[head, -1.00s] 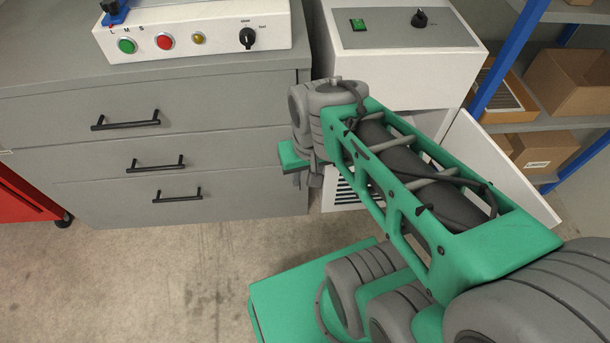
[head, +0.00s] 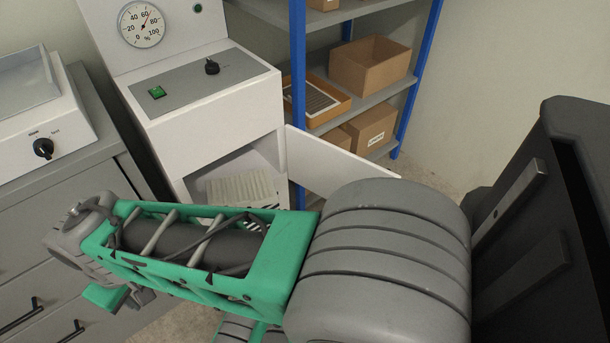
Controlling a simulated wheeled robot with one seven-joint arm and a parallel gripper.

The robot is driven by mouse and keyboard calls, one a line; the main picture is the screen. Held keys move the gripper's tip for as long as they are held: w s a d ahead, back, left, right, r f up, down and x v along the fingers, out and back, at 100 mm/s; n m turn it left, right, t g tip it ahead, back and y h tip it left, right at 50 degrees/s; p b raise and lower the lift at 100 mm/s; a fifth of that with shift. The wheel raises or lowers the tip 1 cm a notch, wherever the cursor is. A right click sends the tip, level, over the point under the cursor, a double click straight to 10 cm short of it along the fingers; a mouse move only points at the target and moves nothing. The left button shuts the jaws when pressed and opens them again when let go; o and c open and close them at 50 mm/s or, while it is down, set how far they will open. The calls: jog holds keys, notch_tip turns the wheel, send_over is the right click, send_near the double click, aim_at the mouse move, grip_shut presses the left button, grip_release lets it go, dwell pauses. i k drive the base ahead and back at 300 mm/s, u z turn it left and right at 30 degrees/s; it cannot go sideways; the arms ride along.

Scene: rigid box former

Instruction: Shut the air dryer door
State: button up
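The air dryer (head: 215,115) is a white cabinet with a round dial, a green switch and a black knob on its sloped panel. Its door (head: 330,157) is a white panel standing open, swung out to the right of the opening. Part of the inside shows, with a pale slatted piece (head: 240,190) in it. My arm crosses in front of the dryer and hides its lower part and the door's lower edge. My gripper (head: 135,298) is at the lower left, left of the dryer opening and well apart from the door. Its fingers are mostly hidden.
A blue-framed shelf (head: 298,80) with cardboard boxes (head: 370,65) stands behind and right of the door. A grey drawer cabinet (head: 60,210) with a white device (head: 50,115) on top is at the left. Bare floor (head: 445,160) shows at the right.

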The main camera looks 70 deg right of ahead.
aim_at(319, 166)
jog(key=u, duration=1.85)
jog(key=k, duration=2.55)
jog(key=z, duration=2.65)
jog(key=k, duration=0.65)
jog(key=u, duration=2.05)
